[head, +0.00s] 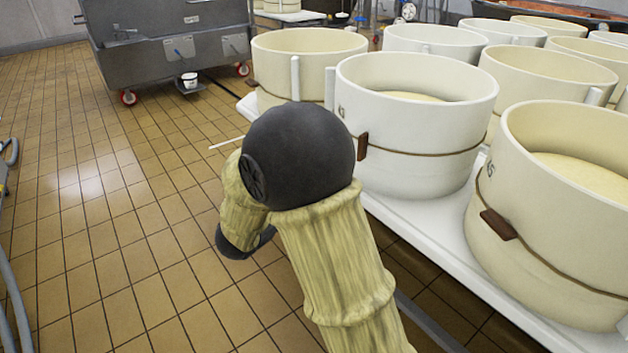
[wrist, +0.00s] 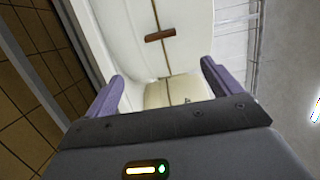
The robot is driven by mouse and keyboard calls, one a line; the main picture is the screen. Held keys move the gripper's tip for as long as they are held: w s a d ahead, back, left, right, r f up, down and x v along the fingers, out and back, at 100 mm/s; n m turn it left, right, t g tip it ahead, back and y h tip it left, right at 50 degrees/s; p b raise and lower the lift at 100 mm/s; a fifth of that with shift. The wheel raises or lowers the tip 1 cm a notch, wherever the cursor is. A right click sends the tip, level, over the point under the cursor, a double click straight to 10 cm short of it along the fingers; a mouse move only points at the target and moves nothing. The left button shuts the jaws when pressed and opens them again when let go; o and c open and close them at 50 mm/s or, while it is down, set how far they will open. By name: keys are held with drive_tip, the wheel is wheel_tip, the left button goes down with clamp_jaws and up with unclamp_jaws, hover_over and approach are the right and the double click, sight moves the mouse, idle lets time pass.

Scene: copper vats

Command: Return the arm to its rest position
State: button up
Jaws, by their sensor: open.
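My gripper (wrist: 163,75) shows in the wrist view with its two purple fingers spread apart. I see nothing held between them. Beyond the fingers is a cream round mould (wrist: 185,50) with a strap and a brown toggle. I cannot tell whether the fingers touch it. In the head view my arm is bent, with its dark rounded elbow in the middle of the picture and yellowish covered links below and to the left. My gripper is hidden there.
A white table (head: 440,232) along the right bears several moulds, the nearest white mould (head: 420,150) close beside my elbow. Another mould (head: 545,225) stands at the right front. A grey wheeled vat (head: 165,40) stands at the back left. The tiled floor (head: 90,230) at left is mostly clear.

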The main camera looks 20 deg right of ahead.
drive_tip(key=w+a+n+t+y+p, duration=0.1)
drive_tip(key=a+n+y+p, duration=0.15)
drive_tip(key=n+y, duration=0.45)
drive_tip(key=w+a+n+t+y+p, duration=0.1)
drive_tip(key=a+n+y+p, duration=0.1)
drive_tip(key=n+y+p, duration=0.5)
drive_tip(key=s+d+f+n+g+y+p, duration=0.1)
drive_tip(key=s+d+n+g+p, duration=0.15)
drive_tip(key=s+n+g, duration=1.1)
drive_tip(key=s+r+n+t+p, duration=0.1)
drive_tip(key=s+r+t+p, duration=0.1)
drive_tip(key=r+p, duration=1.6)
drive_tip(key=s+r+n+t+p, duration=0.1)
drive_tip(key=s+r+t+p, duration=0.1)
drive_tip(key=r+p, duration=1.7)
drive_tip(key=shift+s+a+r+p, duration=0.3)
drive_tip(key=shift+s+a+p, duration=0.1)
drive_tip(key=shift+s, duration=0.5)
drive_tip(key=shift+t, duration=0.25)
